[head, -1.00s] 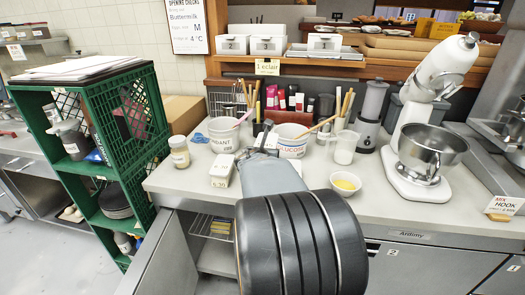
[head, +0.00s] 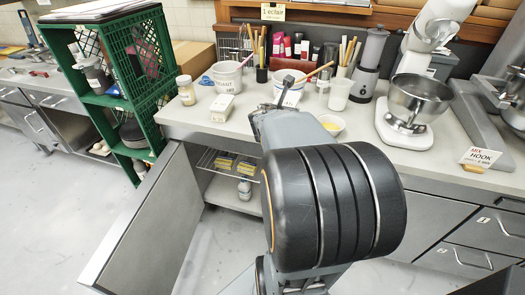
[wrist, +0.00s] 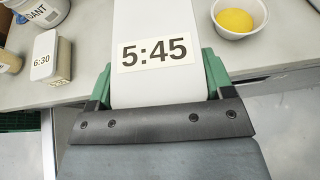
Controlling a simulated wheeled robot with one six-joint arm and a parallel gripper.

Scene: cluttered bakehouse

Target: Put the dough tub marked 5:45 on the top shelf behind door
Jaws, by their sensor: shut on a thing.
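The dough tub marked 5:45 (wrist: 155,85) is a white block-like tub with a black-on-white label, seen close in the wrist view. My gripper (wrist: 158,78) is shut on it, with a green finger on each side. In the head view my gripper (head: 266,118) is above the counter's front edge, and my arm hides most of it and the tub. The metal door (head: 150,225) stands swung open at the left of the cabinet. Behind it, the top wire shelf (head: 207,160) holds yellow packs (head: 224,163). A lower shelf (head: 225,192) holds a white bottle (head: 244,190).
A similar tub marked 6:30 (head: 222,107) stands on the counter (head: 190,118), also in the wrist view (wrist: 47,62). A bowl with yellow content (head: 332,125) and a mixer (head: 412,110) are to the right. A green crate stack (head: 118,105) stands left of the door.

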